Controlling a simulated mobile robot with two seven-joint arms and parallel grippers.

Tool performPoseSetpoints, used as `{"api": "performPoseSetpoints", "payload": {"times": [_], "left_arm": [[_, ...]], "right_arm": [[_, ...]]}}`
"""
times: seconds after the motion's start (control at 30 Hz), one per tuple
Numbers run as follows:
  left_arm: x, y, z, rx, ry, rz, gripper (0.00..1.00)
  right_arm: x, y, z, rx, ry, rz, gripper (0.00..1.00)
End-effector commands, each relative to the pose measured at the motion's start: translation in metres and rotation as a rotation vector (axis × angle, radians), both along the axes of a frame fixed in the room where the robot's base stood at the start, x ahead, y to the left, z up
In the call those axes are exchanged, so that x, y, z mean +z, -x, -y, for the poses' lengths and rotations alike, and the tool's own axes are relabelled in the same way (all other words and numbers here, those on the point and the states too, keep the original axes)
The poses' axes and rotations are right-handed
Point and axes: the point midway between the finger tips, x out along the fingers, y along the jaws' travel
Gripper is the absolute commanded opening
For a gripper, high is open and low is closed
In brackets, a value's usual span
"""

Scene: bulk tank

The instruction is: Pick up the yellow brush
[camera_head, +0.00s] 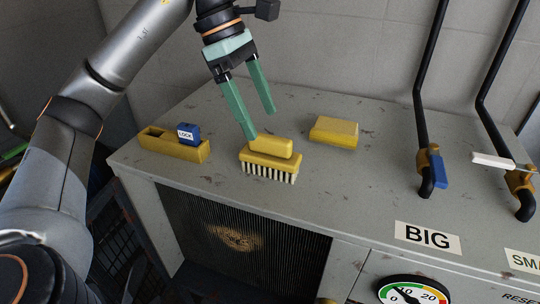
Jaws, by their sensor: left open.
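The yellow brush (270,161) sits on the grey top of the cabinet near its front edge, with pale bristles facing down and a raised yellow grip on top. My left gripper (260,124) has two green fingers, spread apart with nothing between them. It is just behind and above the brush. One fingertip overlaps the left end of the brush's grip in the picture; I cannot tell if they touch. My right gripper is not in view.
A yellow tray (190,152) with a blue block marked LOCK (187,132) lies left of the brush. A yellow sponge-like block (334,131) lies to the right. Black pipes with a blue-handled valve (440,171) and a white-handled valve (493,161) stand at right.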

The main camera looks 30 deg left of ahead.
Motion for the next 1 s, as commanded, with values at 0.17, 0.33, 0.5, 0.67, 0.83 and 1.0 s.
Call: {"api": "performPoseSetpoints", "payload": {"times": [0.17,0.33,0.5,0.67,0.83,1.0], "left_arm": [[-0.027,-0.002,0.010,0.001,0.000,-0.001,0.90],[-0.037,-0.004,0.015,0.001,0.000,0.000,0.90],[-0.059,-0.008,0.022,0.000,0.000,-0.003,0.90],[-0.078,-0.010,0.029,0.001,0.000,-0.001,0.90],[-0.083,-0.011,0.032,0.000,0.002,0.001,0.90],[-0.083,-0.011,0.032,0.000,0.002,0.001,0.87]], "right_arm": [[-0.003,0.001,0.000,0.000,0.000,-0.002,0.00],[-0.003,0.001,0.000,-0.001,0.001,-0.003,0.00],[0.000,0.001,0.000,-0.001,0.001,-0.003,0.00],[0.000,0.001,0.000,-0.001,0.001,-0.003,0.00],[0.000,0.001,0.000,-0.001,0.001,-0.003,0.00],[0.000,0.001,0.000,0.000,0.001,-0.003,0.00]]}}
